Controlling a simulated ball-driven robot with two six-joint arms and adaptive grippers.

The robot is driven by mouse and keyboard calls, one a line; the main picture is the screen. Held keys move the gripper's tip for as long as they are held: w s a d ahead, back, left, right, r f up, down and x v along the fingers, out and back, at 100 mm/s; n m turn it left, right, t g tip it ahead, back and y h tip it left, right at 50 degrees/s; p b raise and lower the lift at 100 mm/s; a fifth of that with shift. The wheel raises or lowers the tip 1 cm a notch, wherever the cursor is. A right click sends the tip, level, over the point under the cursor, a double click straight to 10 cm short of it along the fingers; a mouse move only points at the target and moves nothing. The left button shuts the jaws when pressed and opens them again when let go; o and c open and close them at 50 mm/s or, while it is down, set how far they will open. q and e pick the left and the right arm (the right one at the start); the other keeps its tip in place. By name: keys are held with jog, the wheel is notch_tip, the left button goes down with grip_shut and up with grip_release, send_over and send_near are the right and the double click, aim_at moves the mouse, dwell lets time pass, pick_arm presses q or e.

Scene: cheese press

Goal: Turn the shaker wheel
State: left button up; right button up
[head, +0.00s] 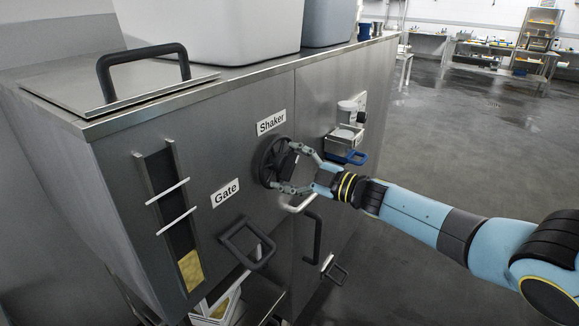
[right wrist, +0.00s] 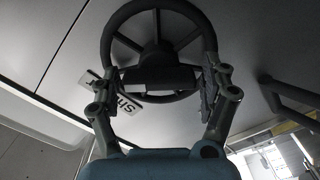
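The shaker wheel (head: 267,158) is a dark spoked wheel on the steel front of the machine, below the "Shaker" label (head: 271,122). My right gripper (head: 284,167) is at the wheel, one finger toward its upper part and one toward its lower part. In the right wrist view the wheel (right wrist: 157,10) is straight ahead, with a dark crosswise handle (right wrist: 160,79) in front of its lower rim. The fingers of my right gripper (right wrist: 160,70) are spread wide on either side of this handle. Firm contact is not clear. My left gripper is out of view.
The "Gate" label (head: 225,193) and a dark gate handle (head: 247,243) are lower left of the wheel. A dark vertical door handle (head: 312,237) is below my right gripper. A small bracket with a blue part (head: 354,157) is beyond it. The floor at right is open.

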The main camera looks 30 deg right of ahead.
jog(key=shift+o, duration=0.6)
jog(key=v, duration=1.2)
